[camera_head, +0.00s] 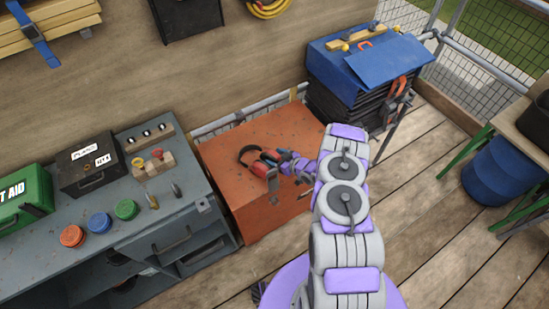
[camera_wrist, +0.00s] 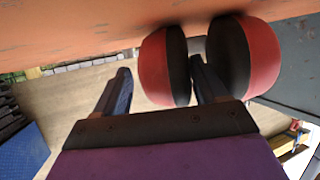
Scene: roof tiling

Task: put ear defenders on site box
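The ear defenders (camera_head: 260,168) have red cups and a dark headband. In the head view they are at the top of the orange site box (camera_head: 240,205), near its middle. In the wrist view the two red cups with black cushions (camera_wrist: 243,58) are against or very close to the orange box surface (camera_wrist: 70,30). My gripper (camera_head: 281,162) is at the cups. In the wrist view its fingers (camera_wrist: 162,85) are spread, one on each side of the left cup, with a thin gap at the left finger. The right finger is between the two cups.
A grey bench (camera_head: 130,225) left of the box holds a green first aid case (camera_head: 22,200), a black case (camera_head: 91,165) and coloured tubs. A dark stack with blue sheets (camera_head: 370,65) stands behind right. A blue barrel (camera_head: 497,170) is at the right.

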